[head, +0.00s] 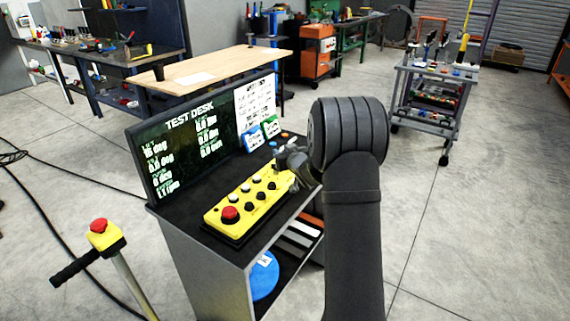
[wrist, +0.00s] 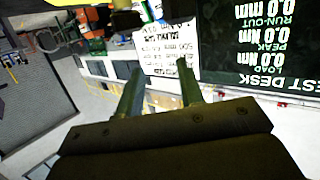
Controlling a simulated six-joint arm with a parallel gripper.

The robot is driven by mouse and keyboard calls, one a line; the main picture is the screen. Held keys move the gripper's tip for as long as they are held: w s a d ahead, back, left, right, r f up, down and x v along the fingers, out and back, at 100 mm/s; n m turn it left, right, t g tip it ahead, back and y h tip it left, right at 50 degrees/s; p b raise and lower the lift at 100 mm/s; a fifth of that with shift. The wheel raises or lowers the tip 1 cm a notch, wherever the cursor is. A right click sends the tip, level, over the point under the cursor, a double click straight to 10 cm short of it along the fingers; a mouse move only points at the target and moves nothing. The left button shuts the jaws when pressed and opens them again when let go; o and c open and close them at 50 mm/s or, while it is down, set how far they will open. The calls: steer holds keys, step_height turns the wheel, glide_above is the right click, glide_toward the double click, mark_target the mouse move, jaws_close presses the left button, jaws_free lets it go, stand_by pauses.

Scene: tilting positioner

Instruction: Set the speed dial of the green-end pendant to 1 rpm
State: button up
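The yellow pendant (head: 247,196) lies on the black top of the test desk. It has a large red button (head: 229,214) at its near end and several black knobs and pale buttons along its face. My gripper (head: 290,165) is over its far end in the head view and hides part of that end, so I cannot pick out a green end or the speed dial's setting. In the wrist view my gripper (wrist: 160,72) shows two separated fingers with nothing held between them. The screen (head: 185,140) shows several readings; the lowest ends in rpm and looks like 1.1, but is small.
A blue card (head: 252,139) and a green card (head: 272,127) stand by the screen below a white printed sheet (head: 256,98). A yellow post box with a red button (head: 103,236) stands at left. A tool trolley (head: 440,95) is at back right. Open floor lies right of the desk.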

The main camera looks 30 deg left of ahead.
steer(key=d+r+n+g+y, duration=0.1)
steer(key=d+r+n+g, duration=0.1)
steer(key=d+n+g, duration=1)
steer(key=a+f+m, duration=0.1)
steer(key=a+f, duration=0.1)
steer(key=a, duration=0.2)
steer(key=s+a+f+m+t, duration=0.1)
steer(key=a+f+m, duration=0.1)
steer(key=a, duration=0.2)
steer(key=s+a+f+m+t, duration=0.1)
steer(key=a+f, duration=0.2)
steer(key=a, duration=0.1)
steer(key=shift+a+m, duration=0.35)
steer(key=shift+m, duration=0.05)
steer(key=shift+w, duration=0.1)
jaws_close()
